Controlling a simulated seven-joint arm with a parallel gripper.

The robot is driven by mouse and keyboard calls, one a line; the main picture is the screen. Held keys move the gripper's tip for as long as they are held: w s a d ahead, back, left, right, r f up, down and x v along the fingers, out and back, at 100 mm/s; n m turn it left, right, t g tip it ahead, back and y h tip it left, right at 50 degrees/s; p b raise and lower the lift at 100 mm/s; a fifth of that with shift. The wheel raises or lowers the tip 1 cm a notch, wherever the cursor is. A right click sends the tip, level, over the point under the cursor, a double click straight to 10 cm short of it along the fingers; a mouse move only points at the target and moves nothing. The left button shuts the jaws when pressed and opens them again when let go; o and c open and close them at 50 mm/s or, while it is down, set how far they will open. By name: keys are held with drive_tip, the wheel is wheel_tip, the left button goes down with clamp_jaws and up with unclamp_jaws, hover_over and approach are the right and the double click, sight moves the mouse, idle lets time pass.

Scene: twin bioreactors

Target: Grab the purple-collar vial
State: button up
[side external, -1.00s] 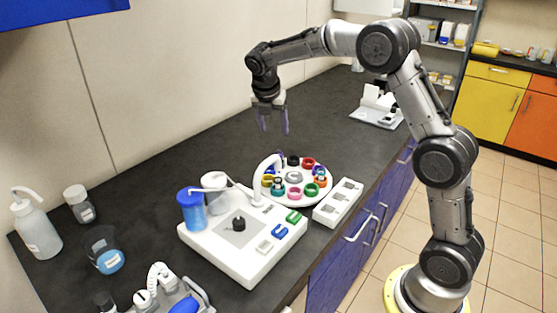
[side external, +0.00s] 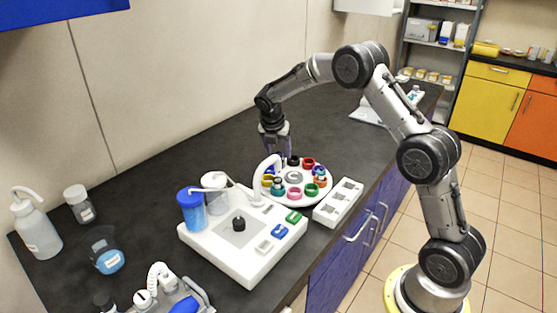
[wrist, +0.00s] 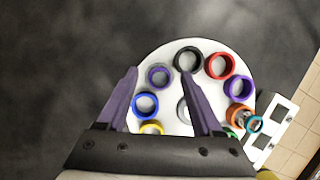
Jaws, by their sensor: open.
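The white round carousel (wrist: 205,46) shows in the wrist view with colored ring collars around it. A purple collar with a greyish middle (wrist: 159,76) is at its upper left; a second, deeper purple collar (wrist: 238,88) is at its right. My gripper (wrist: 161,72) is open and empty, its two purple fingers either side of the greyish-middled purple collar in that view. In the side view my gripper (side external: 277,155) points down just above the back left of the carousel (side external: 292,202). The fingers hide that purple collar there. I cannot tell the remaining height exactly.
Black (wrist: 187,59), red (wrist: 219,66) and blue (wrist: 145,104) collars sit near the greyish-middled purple one. A white slotted rack (side external: 338,203) is at the right.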

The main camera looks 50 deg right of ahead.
drive_tip(key=shift+w+d+f, duration=0.1)
drive_tip(key=shift+d+f, duration=0.1)
drive_tip(key=shift+f, duration=0.3)
clamp_jaws()
drive_tip(key=shift+r, duration=0.1)
